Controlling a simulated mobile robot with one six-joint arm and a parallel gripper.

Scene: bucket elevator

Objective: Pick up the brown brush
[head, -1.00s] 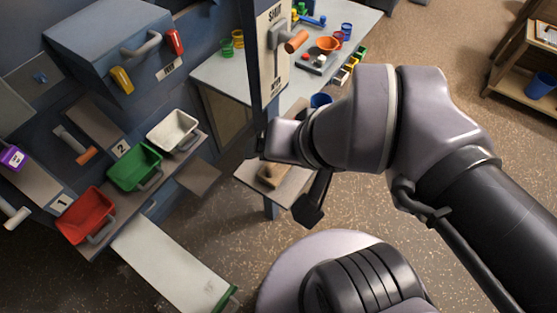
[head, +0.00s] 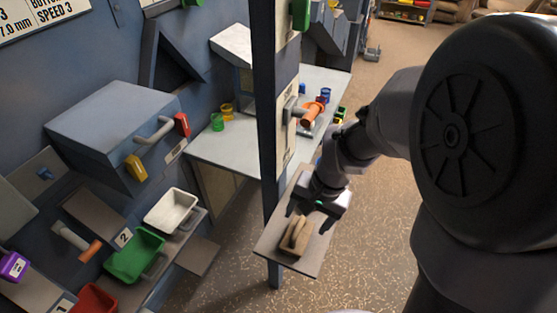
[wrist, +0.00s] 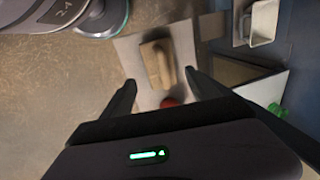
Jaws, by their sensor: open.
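The brown brush (head: 295,236) lies on a small grey shelf (head: 272,248) beside the dark blue post in the head view. It also shows in the wrist view (wrist: 158,65), on the pale shelf between and beyond my finger tips. My gripper (head: 318,212) is just above and to the right of the brush in the head view. The fingers appear apart from the brush.
The blue post (head: 270,130) stands close to the left of my gripper. A grey table (head: 235,145) with cups and an orange-handled lever (head: 310,113) is behind. Red, green (head: 135,255) and white (head: 170,210) bins sit at left. A round red thing (wrist: 170,102) shows near the brush.

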